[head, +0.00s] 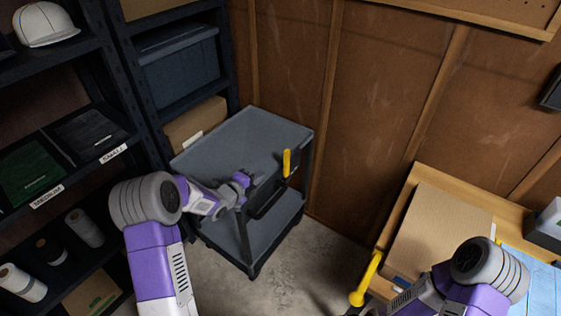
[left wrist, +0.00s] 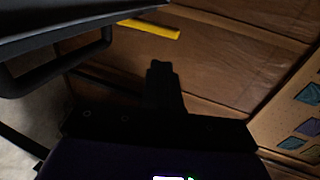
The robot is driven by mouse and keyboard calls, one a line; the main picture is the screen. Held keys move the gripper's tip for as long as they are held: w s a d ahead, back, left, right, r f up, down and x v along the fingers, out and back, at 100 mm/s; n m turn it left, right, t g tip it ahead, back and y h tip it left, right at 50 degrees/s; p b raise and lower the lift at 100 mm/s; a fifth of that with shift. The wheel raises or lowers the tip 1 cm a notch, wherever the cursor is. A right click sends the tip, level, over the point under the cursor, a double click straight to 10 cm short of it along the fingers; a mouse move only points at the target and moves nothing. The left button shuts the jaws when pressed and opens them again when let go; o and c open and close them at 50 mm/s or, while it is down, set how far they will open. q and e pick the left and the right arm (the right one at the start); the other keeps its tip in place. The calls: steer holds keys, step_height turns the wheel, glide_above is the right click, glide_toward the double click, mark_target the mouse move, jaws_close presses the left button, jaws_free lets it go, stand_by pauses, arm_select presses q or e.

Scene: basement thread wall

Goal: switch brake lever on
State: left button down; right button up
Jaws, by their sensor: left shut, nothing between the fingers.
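The brake lever is a yellow bar (head: 287,163) standing upright at the right end of a grey two-shelf cart (head: 236,140). In the left wrist view the yellow lever (left wrist: 150,28) shows near the top, beyond a dark handle bar (left wrist: 60,62). My left gripper (head: 243,181) is at the cart's near side, left of the lever and apart from it. Its dark fingers (left wrist: 160,70) are shut and empty, pointing a little below the lever in the wrist view. My right arm is at the lower right; its gripper is too dark and cut off to judge.
Dark shelves (head: 117,152) with bins and rolls stand on the left. A wooden wall (head: 380,80) closes the back. A workbench (head: 430,178) with a cardboard sheet (head: 438,230) and a yellow-handled object (head: 367,280) is at the right. Bare floor (head: 310,260) lies between cart and bench.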

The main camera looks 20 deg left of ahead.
mark_target(286, 157)
arm_select(q)
steer(key=x, duration=0.4)
steer(key=b+x, duration=0.1)
steer(key=x, duration=0.7)
steer(key=shift+w+d+r+b, duration=0.2)
steer(key=shift+w+b, duration=0.05)
steer(key=shift+b, duration=0.05)
steer(key=shift+w+d, duration=0.15)
steer(key=shift+w, duration=0.35)
arm_select(e)
steer(key=shift+f, duration=0.9)
arm_select(q)
steer(key=shift+r, duration=0.1)
arm_select(e)
steer(key=shift+r, duration=0.1)
